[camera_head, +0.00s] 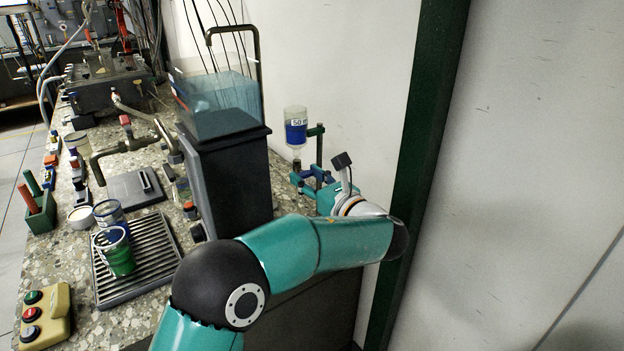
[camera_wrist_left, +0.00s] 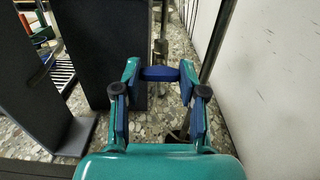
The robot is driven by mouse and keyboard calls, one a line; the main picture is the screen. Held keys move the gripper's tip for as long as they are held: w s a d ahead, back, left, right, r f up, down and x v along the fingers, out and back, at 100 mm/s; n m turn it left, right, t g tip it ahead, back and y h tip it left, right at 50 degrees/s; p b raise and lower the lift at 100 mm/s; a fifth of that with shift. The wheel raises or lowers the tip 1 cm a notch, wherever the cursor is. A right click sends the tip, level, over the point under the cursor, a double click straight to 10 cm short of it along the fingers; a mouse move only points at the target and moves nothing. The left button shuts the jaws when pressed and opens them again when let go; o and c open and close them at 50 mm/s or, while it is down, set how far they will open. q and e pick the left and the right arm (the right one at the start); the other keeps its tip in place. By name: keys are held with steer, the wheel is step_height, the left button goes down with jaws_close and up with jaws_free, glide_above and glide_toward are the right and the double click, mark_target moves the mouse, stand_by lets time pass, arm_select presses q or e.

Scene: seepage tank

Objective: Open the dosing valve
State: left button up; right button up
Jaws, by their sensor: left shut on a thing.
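The reagent bottle (camera_head: 296,132), clear with blue liquid and a "50" label, hangs neck-down on a green stand (camera_head: 319,150) at the far right end of the counter. My left gripper (camera_head: 311,178) is just below the bottle, reaching in from the right side. In the left wrist view my left gripper (camera_wrist_left: 160,78) is closed on a small blue handle (camera_wrist_left: 160,73), which spans between its two fingertips. I take this as the dosing valve's handle. The valve body is mostly hidden behind the gripper. My right gripper is not in view.
A clear water tank (camera_head: 215,98) on a dark box (camera_head: 228,185) stands close to the left of my gripper. A dark green post (camera_head: 425,140) and pale wall are close on the right. A grooved tray (camera_head: 152,255) with green and blue cups lies at left.

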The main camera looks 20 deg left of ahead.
arm_select(q)
steer(key=n+b, duration=0.3)
steer(key=n, duration=0.1)
steer(key=n+b, duration=0.3)
steer(key=n, duration=0.2)
steer(key=n+b, duration=0.4)
steer(key=shift+a+f+n, duration=0.2)
steer(key=shift+f+n, duration=0.1)
steer(key=shift+n, duration=0.1)
steer(key=shift+s+n+b, duration=0.1)
steer(key=shift+n+b, duration=1.2)
steer(key=shift+n, duration=0.7)
steer(key=o, duration=1.1)
steer(key=shift+a, duration=0.1)
steer(key=shift+o, duration=0.2)
steer(key=shift+r, duration=0.1)
steer(key=shift+d, duration=0.2)
